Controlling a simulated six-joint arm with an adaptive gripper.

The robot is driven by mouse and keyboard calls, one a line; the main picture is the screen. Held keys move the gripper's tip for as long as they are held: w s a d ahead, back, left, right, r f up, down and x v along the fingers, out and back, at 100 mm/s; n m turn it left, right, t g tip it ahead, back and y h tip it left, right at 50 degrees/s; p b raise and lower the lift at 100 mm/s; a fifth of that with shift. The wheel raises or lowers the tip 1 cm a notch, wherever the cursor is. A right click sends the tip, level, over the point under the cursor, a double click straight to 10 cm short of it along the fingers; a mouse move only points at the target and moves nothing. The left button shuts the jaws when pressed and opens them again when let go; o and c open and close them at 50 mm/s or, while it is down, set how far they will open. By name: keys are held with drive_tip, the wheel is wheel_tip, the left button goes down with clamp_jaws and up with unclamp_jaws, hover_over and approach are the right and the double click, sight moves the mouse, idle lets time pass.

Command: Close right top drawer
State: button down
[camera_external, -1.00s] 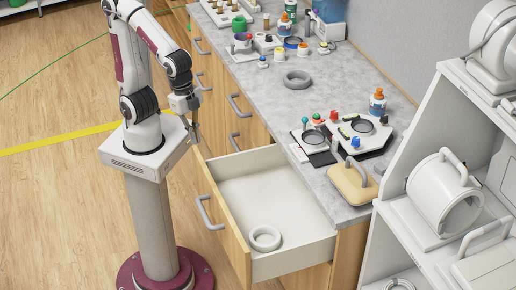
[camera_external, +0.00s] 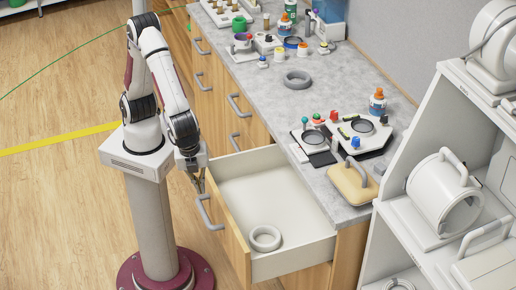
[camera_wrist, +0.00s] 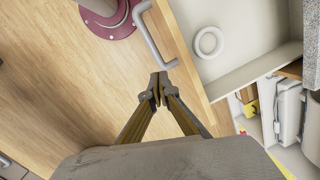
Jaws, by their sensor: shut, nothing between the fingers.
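The right top drawer (camera_external: 254,187) stands pulled out from the wooden cabinet, with a white interior and a wooden front. Its grey bar handle (camera_external: 208,212) is on the front's outer face. A white ring (camera_external: 265,238) lies inside the drawer. My gripper (camera_external: 199,188) is shut and empty, at the drawer front's far end just above the handle in the external view. In the wrist view my gripper (camera_wrist: 160,78) points toward the handle (camera_wrist: 153,38) and the wooden front (camera_wrist: 192,58). Whether the fingertips touch the front or handle is unclear.
The grey countertop (camera_external: 240,85) above carries dishes, bottles and a yellow block (camera_external: 352,183) with a handle. Closed drawers with similar handles run along the cabinet to the back. A white shelf (camera_external: 420,190) stands at right.

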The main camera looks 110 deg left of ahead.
drive_tip(key=w+d+f+m+t+y, duration=0.1)
drive_tip(key=w+d+f+m, duration=0.4)
drive_tip(key=d+f+m, duration=0.55)
drive_tip(key=w+d+m+t, duration=0.1)
drive_tip(key=w+d+m, duration=0.3)
drive_tip(key=w, duration=0.1)
drive_tip(key=shift+d+t, duration=0.3)
drive_tip(key=shift+d, duration=0.1)
drive_tip(key=shift+w+f+m, duration=0.1)
drive_tip(key=shift+f+m, duration=0.1)
drive_tip(key=shift+m, duration=0.05)
drive_tip(key=w+a+f, duration=0.5)
drive_tip(key=f, duration=0.4)
drive_tip(key=shift+w+a, duration=0.2)
idle(0.5)
